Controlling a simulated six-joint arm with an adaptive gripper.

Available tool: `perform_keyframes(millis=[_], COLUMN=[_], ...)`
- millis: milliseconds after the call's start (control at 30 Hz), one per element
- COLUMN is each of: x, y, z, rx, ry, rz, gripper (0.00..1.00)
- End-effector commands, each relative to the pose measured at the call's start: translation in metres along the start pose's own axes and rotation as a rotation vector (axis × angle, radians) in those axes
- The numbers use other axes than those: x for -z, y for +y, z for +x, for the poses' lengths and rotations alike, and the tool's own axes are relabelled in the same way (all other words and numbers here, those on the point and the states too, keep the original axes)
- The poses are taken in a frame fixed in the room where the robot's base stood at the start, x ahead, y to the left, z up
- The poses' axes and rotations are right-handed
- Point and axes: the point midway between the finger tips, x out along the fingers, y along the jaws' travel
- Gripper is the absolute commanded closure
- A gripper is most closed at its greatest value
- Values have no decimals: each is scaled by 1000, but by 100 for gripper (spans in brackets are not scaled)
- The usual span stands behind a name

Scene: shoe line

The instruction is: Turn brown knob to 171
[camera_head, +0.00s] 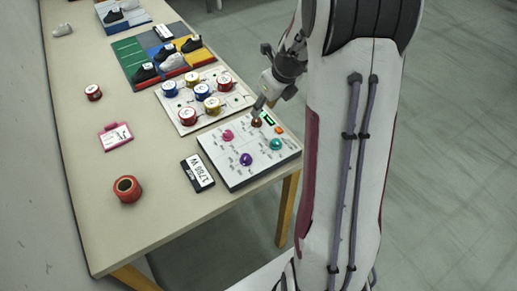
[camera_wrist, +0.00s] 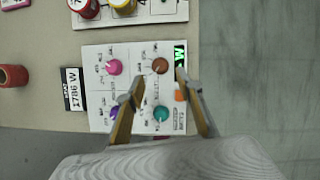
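The brown knob (camera_wrist: 160,66) sits at the upper right of a white panel (camera_wrist: 94,49) in the wrist view. In the head view the brown knob (camera_head: 256,122) is partly covered by my gripper. My gripper (camera_wrist: 159,83) is open, its two fingertips apart on either side of and just below the knob in the wrist view. Contact with the knob cannot be told. A green lit display (camera_wrist: 180,55) is beside the knob; its digits are not readable.
The panel also has a pink knob (camera_wrist: 113,67), a teal knob (camera_wrist: 161,113), a purple knob (camera_head: 246,159) and an orange button (camera_head: 279,129). A label display (camera_head: 197,172) lies left of the panel. A board of colored spools (camera_head: 187,126) stands behind. A red roll (camera_head: 127,189) is further left.

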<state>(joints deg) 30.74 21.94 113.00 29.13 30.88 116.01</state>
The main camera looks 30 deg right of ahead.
Motion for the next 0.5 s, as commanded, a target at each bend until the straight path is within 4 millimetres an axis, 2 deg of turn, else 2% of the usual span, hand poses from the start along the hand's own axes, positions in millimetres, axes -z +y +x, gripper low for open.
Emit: perform_keyframes(millis=[100,500], x=[0,4], y=[0,4], z=[-16,-15], rx=[2,-15], ry=[-2,12], rz=[0,-212], gripper=[64,64])
